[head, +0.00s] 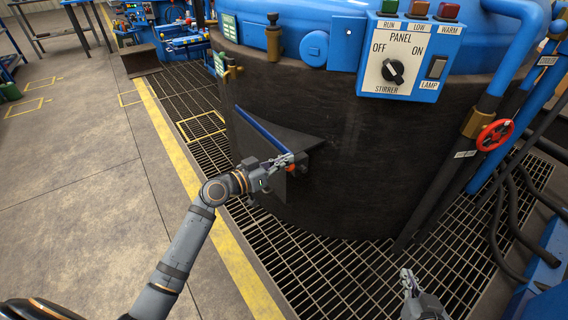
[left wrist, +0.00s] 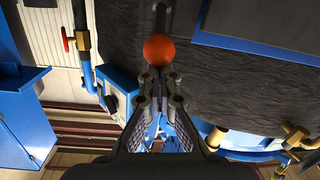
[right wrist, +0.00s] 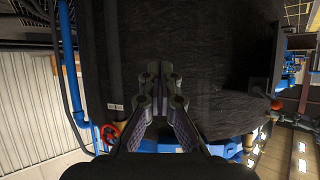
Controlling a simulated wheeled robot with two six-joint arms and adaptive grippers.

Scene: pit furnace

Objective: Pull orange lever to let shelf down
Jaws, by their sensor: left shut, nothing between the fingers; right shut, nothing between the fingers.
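The lever's round orange knob (head: 291,168) shows at the furnace's side in the head view, partly hidden by my left gripper (head: 286,160). In the left wrist view the knob (left wrist: 159,50) is just beyond the tips of my left gripper (left wrist: 160,76), which is shut and empty. Whether the tips touch the knob I cannot tell. The dark shelf with a blue edge (head: 262,130) juts from the furnace wall above the knob; it also shows in the left wrist view (left wrist: 255,42). My right gripper (head: 407,274) is shut and empty, low in front of the furnace.
The dark round furnace (head: 370,170) fills the middle. A control panel (head: 403,62) is mounted on its upper front. A red valve wheel (head: 495,135) and blue pipes stand at right. Metal grating (head: 330,275) surrounds the base. Open concrete floor (head: 80,180) lies at left.

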